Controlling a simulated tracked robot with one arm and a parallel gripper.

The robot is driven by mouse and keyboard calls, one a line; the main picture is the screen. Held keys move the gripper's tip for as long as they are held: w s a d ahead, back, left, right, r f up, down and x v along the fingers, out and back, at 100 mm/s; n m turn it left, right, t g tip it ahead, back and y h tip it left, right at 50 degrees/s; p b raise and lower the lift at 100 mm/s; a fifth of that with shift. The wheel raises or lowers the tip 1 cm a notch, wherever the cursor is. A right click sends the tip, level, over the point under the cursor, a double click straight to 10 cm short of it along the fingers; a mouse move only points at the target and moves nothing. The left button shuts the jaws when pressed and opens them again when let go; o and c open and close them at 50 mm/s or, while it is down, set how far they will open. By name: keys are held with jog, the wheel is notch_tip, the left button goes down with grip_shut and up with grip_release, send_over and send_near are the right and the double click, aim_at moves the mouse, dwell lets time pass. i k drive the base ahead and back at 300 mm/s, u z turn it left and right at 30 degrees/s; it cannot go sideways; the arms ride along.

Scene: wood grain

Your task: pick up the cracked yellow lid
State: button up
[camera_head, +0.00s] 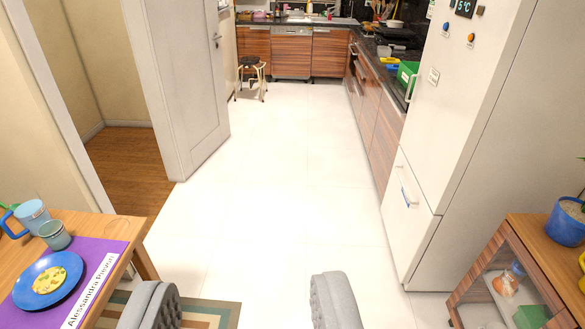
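I cannot make out a cracked lid for sure. A round yellow piece with darker marks (48,280) lies on a blue plate (22,290) on the wooden table at lower left; I cannot tell whether it is a lid or food. A small yellow item (390,60) sits on the far right counter, too small to identify. Another yellow thing (582,262) is cut off at the right edge. My gripper is not in view.
Two grey tufted chair backs (152,305) (335,302) rise at the bottom. A white fridge (450,130) and a wooden cabinet with a glass front (515,275) stand right. A stool (252,78) stands far back. An open door (185,85) is at left. The white floor between is clear.

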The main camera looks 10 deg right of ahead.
aim_at(391, 60)
jog(key=i, duration=8.6)
jog(key=z, duration=0.95)
